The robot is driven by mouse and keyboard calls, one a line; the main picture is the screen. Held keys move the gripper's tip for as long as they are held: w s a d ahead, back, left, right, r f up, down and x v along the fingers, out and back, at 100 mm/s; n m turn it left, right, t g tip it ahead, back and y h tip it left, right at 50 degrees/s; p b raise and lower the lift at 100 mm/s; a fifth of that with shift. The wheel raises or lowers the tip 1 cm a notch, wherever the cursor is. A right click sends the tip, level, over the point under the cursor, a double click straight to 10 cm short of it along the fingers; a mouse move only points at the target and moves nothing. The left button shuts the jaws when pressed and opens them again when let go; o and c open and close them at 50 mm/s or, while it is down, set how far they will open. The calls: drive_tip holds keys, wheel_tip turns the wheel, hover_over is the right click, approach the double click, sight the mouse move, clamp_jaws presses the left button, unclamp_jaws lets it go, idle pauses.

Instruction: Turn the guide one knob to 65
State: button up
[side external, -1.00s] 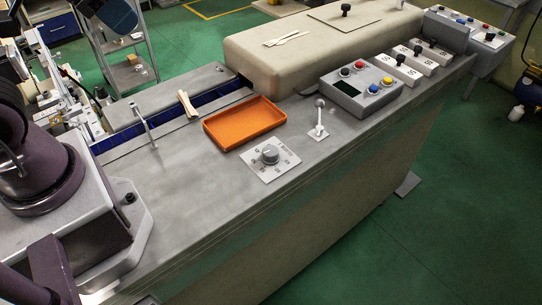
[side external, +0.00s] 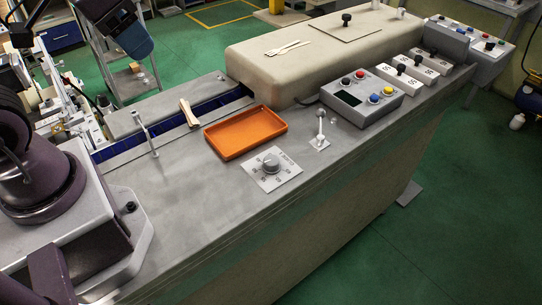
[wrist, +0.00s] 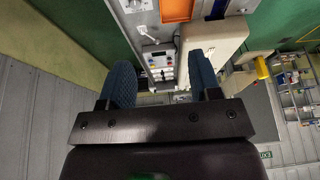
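A round grey knob (side external: 271,163) sits on a white square dial plate (side external: 264,183) near the front edge of the bench. Printed marks ring the knob, but they are too small to read surely. Several black knobs (side external: 401,69) stand on white labelled blocks (side external: 391,77) at the far right. I cannot tell from the labels which knob is guide one. My gripper (wrist: 160,62) shows in the wrist view with its two blue fingers wide apart and nothing between them. It is high above the bench, away from all the knobs.
An orange tray (side external: 245,133) lies behind the dial plate. A small upright lever (side external: 320,125) and a grey button box (side external: 361,96) stand to its right. A beige cover (side external: 300,65) rises behind. The bench left of the dial is mostly clear.

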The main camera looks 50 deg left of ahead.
drive_tip(key=shift+o, duration=0.2)
drive_tip(key=w+a+f+m+g, duration=0.1)
drive_tip(key=w+a+f+g, duration=0.1)
drive_tip(key=w+f+g, duration=0.2)
wheel_tip(320, 180, down, 4)
drive_tip(key=shift+w+r, duration=0.25)
drive_tip(key=shift+w, duration=0.6)
drive_tip(key=m+h, duration=0.5)
drive_tip(key=m, duration=1.3)
approach(271, 159)
drive_tip(key=x, duration=0.9)
drive_tip(key=shift+d+f, duration=0.1)
drive_tip(key=shift+f, duration=0.05)
drive_tip(key=shift+c, duration=0.2)
drive_tip(key=shift+n, duration=0.3)
drive_tip(key=c, duration=0.9)
